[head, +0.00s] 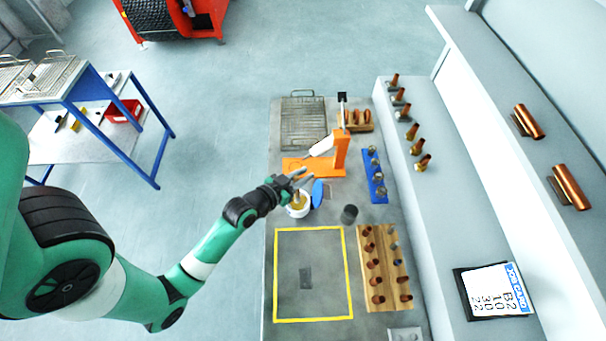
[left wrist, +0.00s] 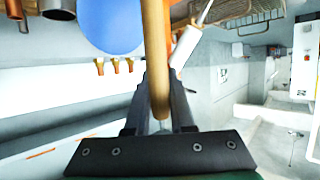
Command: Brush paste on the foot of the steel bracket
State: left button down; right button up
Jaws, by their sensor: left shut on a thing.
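My left gripper (head: 297,178) is over the bench, shut on a brush. In the left wrist view the brush's wooden handle (left wrist: 155,55) runs between the fingers (left wrist: 160,85). Its lower end is at the white pot of tan paste (head: 298,208); the bristles are hidden. A blue round lid (head: 318,192) leans or lies beside the pot, and it also shows in the left wrist view (left wrist: 110,24). My right gripper is not in view.
An orange stand (head: 340,155) with a white tool is behind the gripper. A blue rack (head: 374,178), a dark cylinder (head: 349,213) and a wooden rack of copper parts (head: 368,230) stand to the right. A wire rack (head: 304,120) is at the back. The yellow-outlined area is mostly clear.

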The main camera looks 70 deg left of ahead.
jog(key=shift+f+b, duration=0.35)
jog(key=shift+b, duration=0.05)
dwell(1.0)
dwell(0.9)
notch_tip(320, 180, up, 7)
jog(key=p, duration=0.7)
dwell(0.3)
